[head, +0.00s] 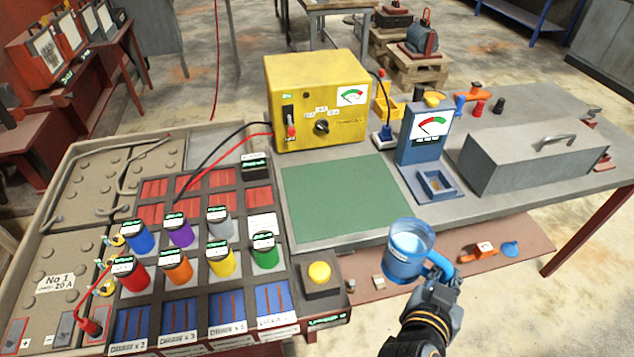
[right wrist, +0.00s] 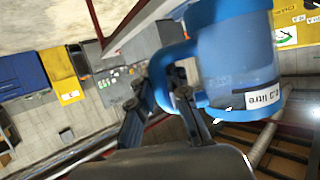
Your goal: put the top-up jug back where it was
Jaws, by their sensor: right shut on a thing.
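The top-up jug (head: 406,251) is a blue, see-through jug with a handle on its right side. In the head view it is held up in front of the table's front edge, near the middle right. My right gripper (head: 440,278) is shut on the jug's handle. In the right wrist view the jug (right wrist: 238,60) fills the upper right, with a litre label, and the gripper fingers (right wrist: 165,98) are at its blue handle. My left gripper is not in view.
The table carries a green mat (head: 340,197), a yellow charger box (head: 318,100), a blue meter stand (head: 424,135) and a grey toolbox (head: 520,158). A lower shelf (head: 520,232) holds a blue funnel (head: 510,249). Coloured cylinders and a yellow button (head: 319,273) stand at left.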

